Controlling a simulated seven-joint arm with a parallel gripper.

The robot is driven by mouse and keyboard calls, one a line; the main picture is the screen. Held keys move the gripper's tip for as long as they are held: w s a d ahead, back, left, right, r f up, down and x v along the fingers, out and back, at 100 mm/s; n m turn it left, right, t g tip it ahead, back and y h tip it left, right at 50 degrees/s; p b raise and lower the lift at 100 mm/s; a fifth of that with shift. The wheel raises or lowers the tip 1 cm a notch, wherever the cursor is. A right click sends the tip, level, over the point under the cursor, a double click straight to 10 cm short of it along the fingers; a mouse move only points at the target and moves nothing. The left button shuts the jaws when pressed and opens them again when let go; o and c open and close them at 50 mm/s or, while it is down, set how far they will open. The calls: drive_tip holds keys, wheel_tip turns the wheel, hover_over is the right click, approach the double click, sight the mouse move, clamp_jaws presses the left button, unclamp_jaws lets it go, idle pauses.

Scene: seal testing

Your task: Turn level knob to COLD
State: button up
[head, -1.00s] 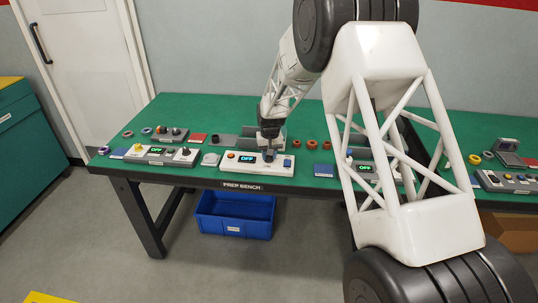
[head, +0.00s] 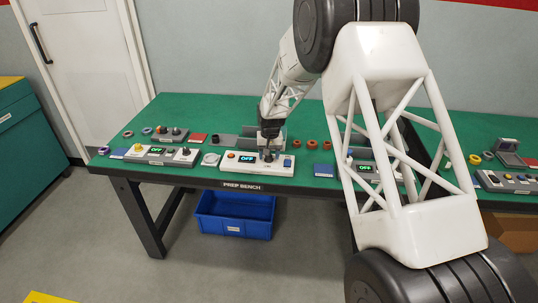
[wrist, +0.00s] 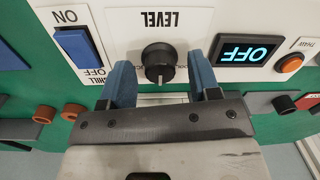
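The level knob (wrist: 158,62) is a round black dial with a white pointer line, under an upside-down LEVEL label in the wrist view. My gripper (wrist: 164,84) is open, with one blue finger on each side of the knob and visible gaps between fingers and knob. In the head view my gripper (head: 268,152) is over the panel. The knob's pointer faces toward my gripper's palm. Any COLD mark is hidden or too small to read.
The same panel has a display (wrist: 248,53) reading OFF, an orange button (wrist: 290,62) and a blue rocker switch (wrist: 76,48) marked ON and OFF. Other panels (head: 158,154) stand on the green bench (head: 190,110). A blue bin (head: 234,214) is below.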

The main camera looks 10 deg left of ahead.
sight(271, 156)
drive_tip(key=shift+d+r, duration=0.1)
drive_tip(key=shift+r, duration=3.8)
drive_tip(key=shift+s+d+r, duration=0.2)
drive_tip(key=shift+d+r, duration=0.15)
drive_tip(key=shift+r, duration=0.1)
drive_tip(key=s+d+r+m+t, duration=0.1)
drive_tip(key=s+d+r, duration=1.75)
drive_tip(key=s, duration=0.35)
drive_tip(key=s+d, duration=0.3)
drive_tip(key=s, duration=0.7)
drive_tip(key=s+d+m+t, duration=0.1)
drive_tip(key=s+d, duration=0.3)
drive_tip(key=s, duration=0.7)
drive_tip(key=s+d, duration=0.3)
drive_tip(key=s, duration=0.8)
drive_tip(key=shift+d+r+t+h, duration=0.3)
drive_tip(key=shift+d+r, duration=0.05)
